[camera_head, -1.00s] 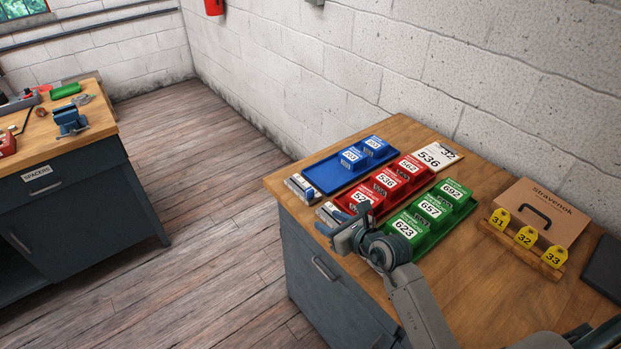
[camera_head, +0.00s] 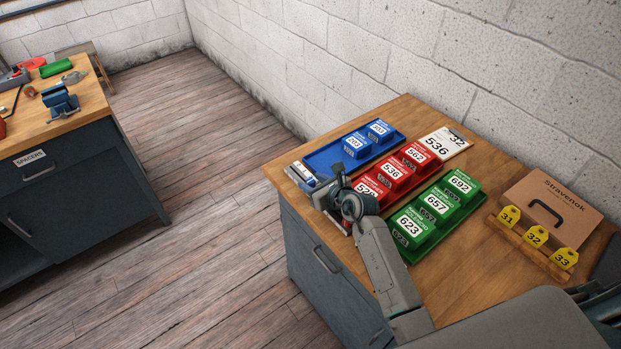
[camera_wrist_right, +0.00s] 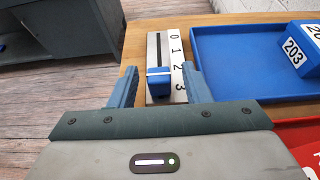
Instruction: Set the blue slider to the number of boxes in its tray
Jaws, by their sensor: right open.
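The blue slider block (camera_wrist_right: 158,82) sits on a pale plate with a dark slot and the numbers 0 to 3. In the right wrist view it appears beside the 2 and 3; its exact mark is unclear. The slider plate (camera_head: 299,175) stands at the table's left edge, before the blue tray (camera_head: 325,160). Two blue boxes marked 203, a near one (camera_head: 357,145) and a far one (camera_head: 379,131), sit in that tray. My right gripper (camera_wrist_right: 160,88) is open, its fingers apart on either side of the slider plate. It also shows in the head view (camera_head: 327,190). My left gripper is out of view.
A red tray with red boxes (camera_head: 394,171) and a green tray with green boxes (camera_head: 436,204) stand nearby. A white number card (camera_head: 446,142) lies at the back. A cardboard case (camera_head: 552,205) and yellow tags (camera_head: 536,236) are at the right.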

